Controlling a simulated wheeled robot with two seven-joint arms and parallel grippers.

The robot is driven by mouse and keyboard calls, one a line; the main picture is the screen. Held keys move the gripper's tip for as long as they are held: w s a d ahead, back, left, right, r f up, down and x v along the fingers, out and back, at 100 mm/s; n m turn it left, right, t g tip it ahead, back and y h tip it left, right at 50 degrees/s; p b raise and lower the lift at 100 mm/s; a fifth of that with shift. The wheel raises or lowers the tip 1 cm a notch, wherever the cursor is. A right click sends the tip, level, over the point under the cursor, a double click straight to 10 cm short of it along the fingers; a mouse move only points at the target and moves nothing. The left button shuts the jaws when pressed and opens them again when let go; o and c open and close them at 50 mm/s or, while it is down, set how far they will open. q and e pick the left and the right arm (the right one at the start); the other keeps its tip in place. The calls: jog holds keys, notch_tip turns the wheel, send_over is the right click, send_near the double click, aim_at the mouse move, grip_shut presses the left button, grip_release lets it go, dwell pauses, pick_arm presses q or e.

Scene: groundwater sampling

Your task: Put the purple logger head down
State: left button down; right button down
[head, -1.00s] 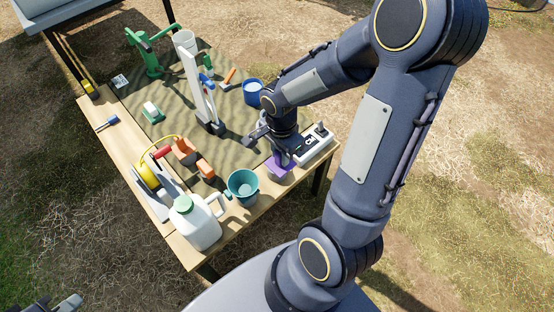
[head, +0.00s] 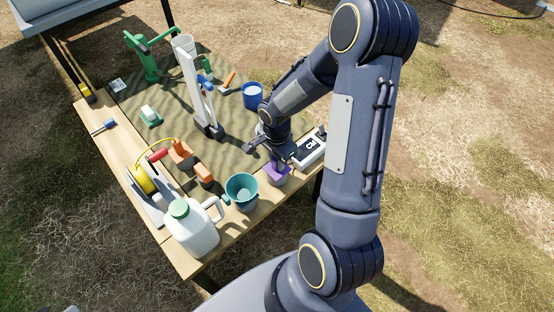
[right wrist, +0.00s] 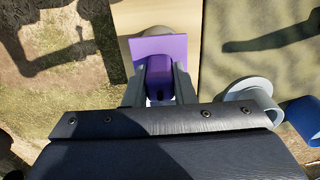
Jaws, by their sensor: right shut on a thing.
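The purple logger head (head: 275,168) is at the table's near right edge, between the teal bucket and a white box. It shows in the right wrist view as a flat purple plate (right wrist: 160,46) with a darker purple block between the fingers. My right gripper (head: 271,150) is shut on that block from above. A grey round piece (head: 276,180) shows just below the logger head; I cannot tell whether they touch. It is partly hidden behind the plate in the right wrist view. My left gripper is not in view.
A teal bucket (head: 242,190) stands close to the left of the logger head. A white box (head: 308,152) with a dark panel is close on the right. A white jug (head: 192,232) stands at the near corner. A blue cup (head: 252,96) stands farther back. The striped mat (head: 225,150) has bare patches.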

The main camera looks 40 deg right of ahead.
jog(key=shift+f, duration=0.15)
jog(key=c, duration=1.2)
grip_release()
